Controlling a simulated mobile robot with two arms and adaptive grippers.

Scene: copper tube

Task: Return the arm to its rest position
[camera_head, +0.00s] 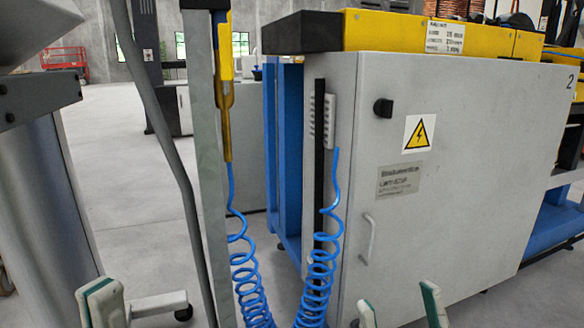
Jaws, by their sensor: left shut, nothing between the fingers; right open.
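My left gripper (100,302) shows at the bottom left edge as pale fingertips with a green edge. It is shut and holds nothing. My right gripper (400,306) shows at the bottom right of centre. Its two pale, green-edged fingertips stand apart, and nothing shows between them. Both grippers are cut off by the lower edge, so most of each hand and arm is hidden. No copper tube is visible.
A large grey machine cabinet (470,150) with a yellow top fills the right side. Blue coiled hoses (318,265) hang before it. A grey post (207,170) stands left of centre. A wheeled foot (158,304) is at lower left. Open floor (120,180) lies behind.

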